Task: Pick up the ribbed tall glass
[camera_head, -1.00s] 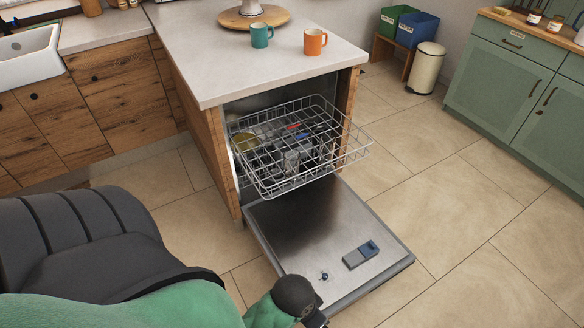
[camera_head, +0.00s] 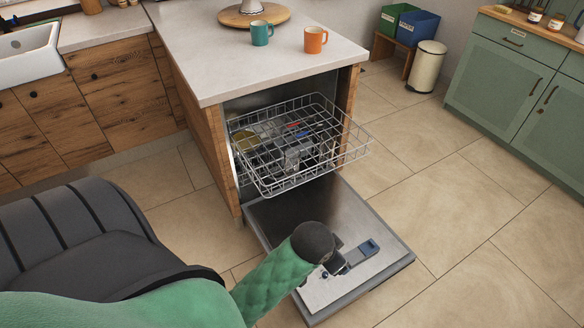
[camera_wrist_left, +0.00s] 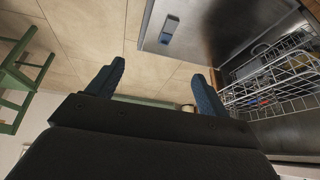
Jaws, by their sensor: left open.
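A clear glass (camera_head: 292,157) stands among other dishes in the pulled-out wire rack (camera_head: 262,188) of the dishwasher. Its ribbing is too small to make out, and the rack wires partly cover it. My left gripper (camera_head: 340,263) is over the open dishwasher door (camera_head: 305,205), below and to the right of the glass and apart from it. In the left wrist view, the gripper's two dark fingers (camera_wrist_left: 158,72) are spread with nothing between them. The rack also shows there at the right (camera_wrist_left: 275,85), but I cannot pick out the glass. My right gripper is not in view.
A yellowish dish (camera_head: 246,140) lies at the rack's left. The counter (camera_head: 225,75) above holds a teal mug (camera_head: 261,34) and an orange mug (camera_head: 315,40). A cream bin (camera_head: 427,66) stands back right. The floor on the right is clear.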

